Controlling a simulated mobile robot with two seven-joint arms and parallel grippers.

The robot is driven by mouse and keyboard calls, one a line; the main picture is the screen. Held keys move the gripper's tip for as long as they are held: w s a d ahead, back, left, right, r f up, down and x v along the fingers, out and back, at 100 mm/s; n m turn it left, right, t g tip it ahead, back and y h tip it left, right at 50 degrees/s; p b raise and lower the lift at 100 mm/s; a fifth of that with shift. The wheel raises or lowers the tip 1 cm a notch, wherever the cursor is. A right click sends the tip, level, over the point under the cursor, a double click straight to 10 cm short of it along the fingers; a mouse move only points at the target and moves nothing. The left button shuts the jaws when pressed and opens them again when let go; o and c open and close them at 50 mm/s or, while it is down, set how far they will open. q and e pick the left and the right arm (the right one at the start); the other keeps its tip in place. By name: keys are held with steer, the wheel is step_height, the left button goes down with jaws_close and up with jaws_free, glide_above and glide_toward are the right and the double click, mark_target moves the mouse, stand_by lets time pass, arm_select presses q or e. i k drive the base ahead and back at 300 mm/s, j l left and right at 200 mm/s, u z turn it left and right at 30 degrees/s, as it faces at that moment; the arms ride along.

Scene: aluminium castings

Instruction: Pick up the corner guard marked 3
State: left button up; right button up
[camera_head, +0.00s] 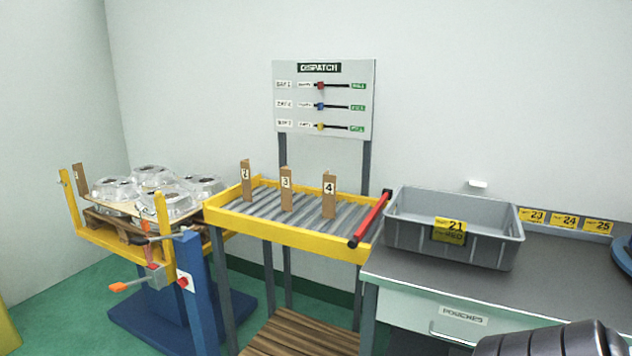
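The corner guard marked 3 (286,201) is a narrow brown upright piece with a white number label near its top. It stands on the grey roller bed of the yellow-framed table (285,238). The corner guard marked 4 (329,205) stands to its right. Another guard (246,187), whose label looks like a 2, stands to its left and farther back. The guards stand apart from each other. Neither of my grippers shows in the view, and nothing touches the guard marked 3.
A red bar (369,220) runs along the roller table's right end. A grey bin (455,247) labelled 21 sits on the workbench (420,264) at right. A blue lift at left carries shiny castings (165,195). The dispatch board (324,97) stands behind the rollers.

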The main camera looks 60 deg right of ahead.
mark_target(286, 174)
steer(key=z, duration=1.6)
